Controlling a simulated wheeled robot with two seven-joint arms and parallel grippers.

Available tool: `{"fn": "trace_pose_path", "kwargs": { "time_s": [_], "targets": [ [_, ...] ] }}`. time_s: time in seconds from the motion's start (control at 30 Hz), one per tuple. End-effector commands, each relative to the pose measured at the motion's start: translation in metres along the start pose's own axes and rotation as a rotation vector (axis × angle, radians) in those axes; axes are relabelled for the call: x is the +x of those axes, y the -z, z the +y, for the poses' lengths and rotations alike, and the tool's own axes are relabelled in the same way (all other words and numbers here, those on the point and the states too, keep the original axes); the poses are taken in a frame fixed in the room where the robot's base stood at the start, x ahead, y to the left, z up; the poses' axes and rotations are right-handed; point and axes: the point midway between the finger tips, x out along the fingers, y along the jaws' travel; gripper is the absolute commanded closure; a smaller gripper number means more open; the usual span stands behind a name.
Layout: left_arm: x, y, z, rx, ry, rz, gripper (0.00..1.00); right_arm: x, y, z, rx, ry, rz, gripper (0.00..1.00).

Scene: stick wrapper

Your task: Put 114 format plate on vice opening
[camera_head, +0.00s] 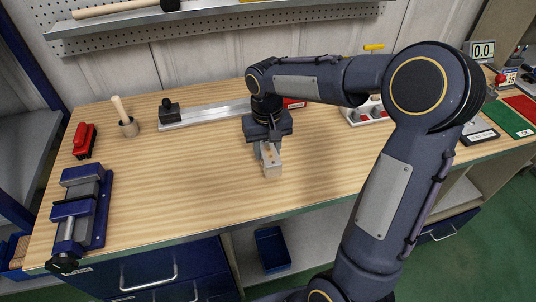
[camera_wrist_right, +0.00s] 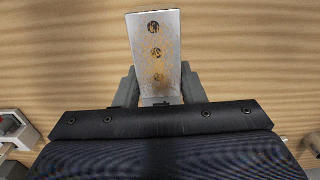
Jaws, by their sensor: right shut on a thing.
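The format plate (camera_head: 272,164) is a small grey metal plate with rusty specks, held above the middle of the bench. In the right wrist view the plate (camera_wrist_right: 154,48) shows a row of 3 holes and sticks out beyond the fingers. My right gripper (camera_head: 267,146) is shut on its near end; in the wrist view the gripper (camera_wrist_right: 158,92) has a finger on each side of it. I cannot read a number on the plate. The blue vice (camera_head: 82,208) stands at the bench's left front, well left of the plate. Its opening is empty as far as I see. My left gripper is out of view.
The wooden bench (camera_head: 150,190) is clear between plate and vice. A red stapler-like object (camera_head: 84,140), a round holder with a wooden handle (camera_head: 128,125) and a metal rail (camera_head: 205,114) stand behind. A perforated shelf (camera_head: 215,30) hangs at the back.

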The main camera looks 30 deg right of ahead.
Motion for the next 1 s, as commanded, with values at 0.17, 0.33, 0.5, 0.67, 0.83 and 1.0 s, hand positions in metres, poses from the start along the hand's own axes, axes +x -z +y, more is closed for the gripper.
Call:
{"fn": "trace_pose_path", "kwargs": {
  "time_s": [0.17, 0.33, 0.5, 0.67, 0.83, 1.0],
  "targets": [
    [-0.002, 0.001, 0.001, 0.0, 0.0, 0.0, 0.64, 0.013, 0.01, 0.006, 0.0, -0.001, -0.001, 1.0],
    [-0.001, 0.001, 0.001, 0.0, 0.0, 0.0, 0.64, 0.037, 0.009, 0.005, -0.001, 0.0, -0.001, 1.0],
    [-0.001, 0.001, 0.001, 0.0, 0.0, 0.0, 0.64, 0.042, 0.009, 0.005, -0.001, 0.0, 0.002, 1.0],
    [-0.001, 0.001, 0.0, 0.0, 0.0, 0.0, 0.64, 0.042, 0.009, 0.005, -0.001, 0.0, 0.002, 1.0],
    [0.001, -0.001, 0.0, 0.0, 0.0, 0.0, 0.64, 0.045, 0.009, 0.005, -0.001, 0.0, 0.001, 0.59],
    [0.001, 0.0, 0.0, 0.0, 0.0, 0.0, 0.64, 0.045, 0.009, 0.005, -0.001, 0.0, 0.001, 0.42]
  ]
}}
